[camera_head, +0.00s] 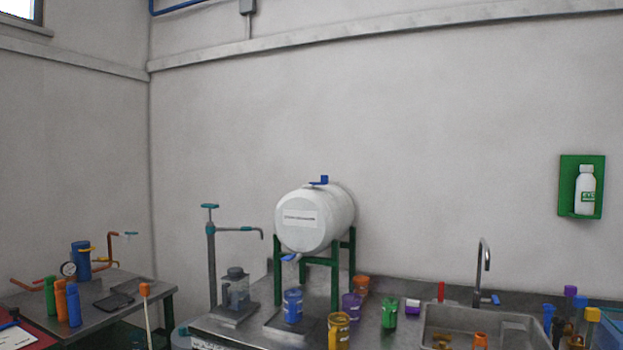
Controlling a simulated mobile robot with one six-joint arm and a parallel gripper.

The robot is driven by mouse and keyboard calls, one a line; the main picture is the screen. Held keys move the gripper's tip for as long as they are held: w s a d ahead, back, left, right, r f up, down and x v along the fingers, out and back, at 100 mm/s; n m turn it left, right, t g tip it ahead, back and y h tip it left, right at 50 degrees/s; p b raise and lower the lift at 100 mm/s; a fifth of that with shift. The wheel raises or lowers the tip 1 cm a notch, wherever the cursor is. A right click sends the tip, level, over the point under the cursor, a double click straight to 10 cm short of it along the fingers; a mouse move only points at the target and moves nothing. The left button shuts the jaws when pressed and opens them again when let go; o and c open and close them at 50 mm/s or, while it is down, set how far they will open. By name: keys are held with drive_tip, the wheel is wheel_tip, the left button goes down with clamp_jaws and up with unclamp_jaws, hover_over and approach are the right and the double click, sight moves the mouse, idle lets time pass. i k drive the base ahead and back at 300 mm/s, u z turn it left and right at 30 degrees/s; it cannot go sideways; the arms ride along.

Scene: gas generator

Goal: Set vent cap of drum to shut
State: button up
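The drum (313,217) is a white barrel lying on its side on a green stand (334,275), with a label on its round front face. A small blue vent cap (319,181) with a flat lever sits on top of the drum. I cannot tell from this view whether the cap is open or shut. A blue tap (290,257) is at the drum's lower front, above a blue cup (292,305). My gripper is not in view.
A teal-topped pump (210,245) stands left of the drum. Several coloured cups, including a yellow one (338,331), stand in front and right. A sink (475,325) with a tall faucet (481,268) is at right. The wall above the drum is clear.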

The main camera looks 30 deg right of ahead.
sight(324, 179)
drive_tip(key=i, duration=0.95)
drive_tip(key=z, duration=0.05)
